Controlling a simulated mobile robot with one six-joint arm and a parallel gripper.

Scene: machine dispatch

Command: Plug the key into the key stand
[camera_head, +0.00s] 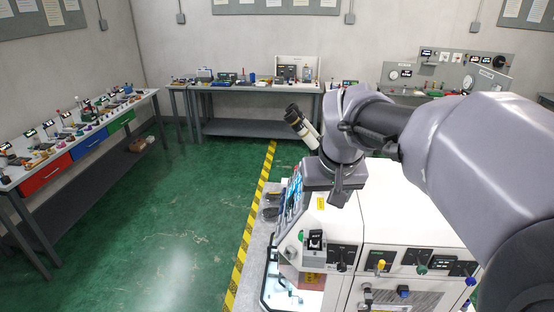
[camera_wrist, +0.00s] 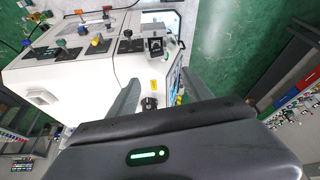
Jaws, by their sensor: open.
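My gripper (camera_head: 338,196) is above the top of the white machine (camera_head: 390,215). In the wrist view its two fingers are spread apart, with the gripper (camera_wrist: 160,92) open and nothing clasped. A small dark round-topped part (camera_wrist: 149,103) shows between the fingers, near the gripper body; I cannot tell whether it is the key. A small grey stand with a black labelled block (camera_head: 316,239) sits at the machine's front corner. It also shows in the wrist view (camera_wrist: 155,45), beyond the fingertips. It looks like the key stand, but its label is too small to read surely.
Coloured knobs and switches (camera_head: 381,265) line the machine's front. A screen (camera_head: 294,192) is on its left side. A bench with coloured drawers (camera_head: 90,143) stands at left, another bench (camera_head: 240,127) at the back. The green floor (camera_head: 180,220) between is mostly clear.

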